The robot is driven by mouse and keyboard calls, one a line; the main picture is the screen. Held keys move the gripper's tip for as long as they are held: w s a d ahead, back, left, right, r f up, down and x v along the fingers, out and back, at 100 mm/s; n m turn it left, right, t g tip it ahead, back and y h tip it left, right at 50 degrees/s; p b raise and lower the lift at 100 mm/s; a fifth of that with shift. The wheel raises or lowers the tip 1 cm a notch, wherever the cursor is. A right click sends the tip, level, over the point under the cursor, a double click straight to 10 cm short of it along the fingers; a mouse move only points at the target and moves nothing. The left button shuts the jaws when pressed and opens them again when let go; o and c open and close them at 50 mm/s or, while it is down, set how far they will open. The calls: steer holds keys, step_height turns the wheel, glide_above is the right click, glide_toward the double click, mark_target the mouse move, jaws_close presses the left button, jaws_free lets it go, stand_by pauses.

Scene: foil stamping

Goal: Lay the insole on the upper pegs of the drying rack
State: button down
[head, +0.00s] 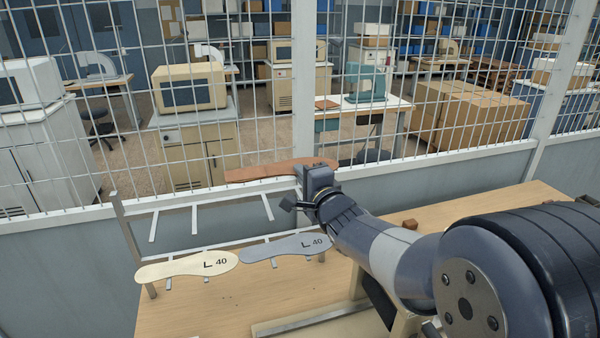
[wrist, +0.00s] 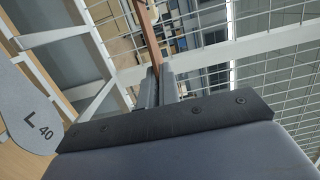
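A brown insole (head: 265,173) is held roughly level above the upper right of the drying rack, its length reaching left from my gripper (head: 318,176). In the wrist view the insole (wrist: 148,35) shows edge-on between the fingers of my gripper (wrist: 158,84), which is shut on it. The drying rack (head: 120,215) has bare upper pegs (head: 194,219), below and in front of the insole. On its lower pegs lie a cream insole (head: 187,266) and a grey insole (head: 285,248), both marked L 40. The grey one also shows in the wrist view (wrist: 25,110). My gripper hides the rack's right end.
A wire mesh fence (head: 250,150) on a low grey wall stands close behind the rack. The wooden table (head: 215,305) under the rack is mostly bare in front. A small brown block (head: 410,224) sits on the table to the right, beyond my arm.

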step_height(320, 180, down, 9)
steer(key=b, duration=0.6)
stand_by(0.7)
steer(key=shift+s+f+b, duration=0.15)
steer(key=shift+f+b, duration=0.25)
steer(key=shift+b, duration=0.05)
stand_by(0.3)
steer(key=c, duration=1.7)
jaws_free()
steer(key=shift+s+d, duration=0.1)
steer(key=shift+c, duration=0.2)
steer(key=shift+o, duration=0.8)
steer(key=r+b+v, duration=0.1)
steer(key=v, duration=0.7)
steer(key=shift+s+d+r, duration=0.15)
steer(key=shift+s+d, duration=0.05)
steer(key=shift+s+d+r, duration=0.15)
steer(key=shift+s, duration=0.3)
steer(key=shift+s+d+r, duration=0.1)
steer(key=shift+s+d, duration=0.05)
steer(key=shift+s, duration=0.3)
